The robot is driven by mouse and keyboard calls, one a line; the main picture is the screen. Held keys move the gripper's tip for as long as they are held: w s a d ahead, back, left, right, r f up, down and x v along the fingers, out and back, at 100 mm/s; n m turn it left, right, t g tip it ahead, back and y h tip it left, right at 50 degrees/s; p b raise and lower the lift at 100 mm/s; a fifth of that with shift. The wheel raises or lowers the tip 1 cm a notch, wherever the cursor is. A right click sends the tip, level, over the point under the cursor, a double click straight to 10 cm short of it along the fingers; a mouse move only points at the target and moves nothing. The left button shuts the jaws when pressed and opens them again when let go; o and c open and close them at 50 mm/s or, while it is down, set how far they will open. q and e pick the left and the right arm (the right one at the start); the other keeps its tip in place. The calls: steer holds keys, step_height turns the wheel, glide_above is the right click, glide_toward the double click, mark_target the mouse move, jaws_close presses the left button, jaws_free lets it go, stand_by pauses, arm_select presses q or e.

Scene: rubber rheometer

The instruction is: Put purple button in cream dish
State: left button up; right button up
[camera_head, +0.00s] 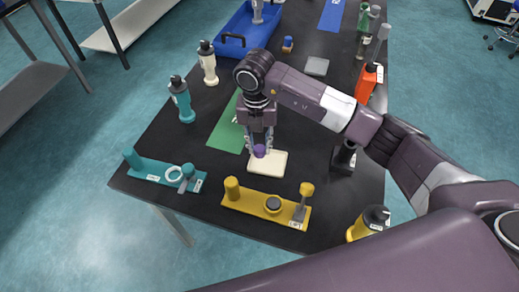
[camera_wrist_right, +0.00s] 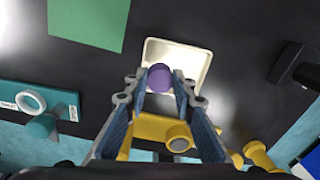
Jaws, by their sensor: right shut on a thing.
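The purple button (camera_head: 260,151) is small and round. My right gripper (camera_head: 259,146) is shut on it, and the button also shows between the fingertips in the right wrist view (camera_wrist_right: 160,78). The cream dish (camera_head: 267,169) is a shallow square dish on the black table. The gripper points down with the button over the dish; in the right wrist view the dish (camera_wrist_right: 190,54) lies just beyond the fingertips. I cannot tell whether the button touches the dish floor. My left gripper is not in view.
A green mat (camera_head: 227,132) lies behind the dish. A yellow rack (camera_head: 245,203) lies in front and a teal rack (camera_head: 150,174) to the left. Teal (camera_head: 182,101) and cream (camera_head: 208,65) bottles stand at the left edge. A yellow bottle (camera_head: 370,222) stands at the front right.

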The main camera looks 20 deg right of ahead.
mark_target(259, 148)
step_height(259, 148, down, 3)
steer(key=shift+s+r, duration=0.1)
steer(key=shift+r, duration=0.05)
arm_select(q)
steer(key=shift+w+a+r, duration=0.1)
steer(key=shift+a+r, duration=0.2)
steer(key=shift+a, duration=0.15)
arm_select(e)
steer(key=shift+f, duration=0.25)
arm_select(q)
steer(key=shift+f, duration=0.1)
arm_select(e)
steer(key=shift+f, duration=0.2)
steer(key=o, duration=1.1)
steer(key=shift+r, duration=0.1)
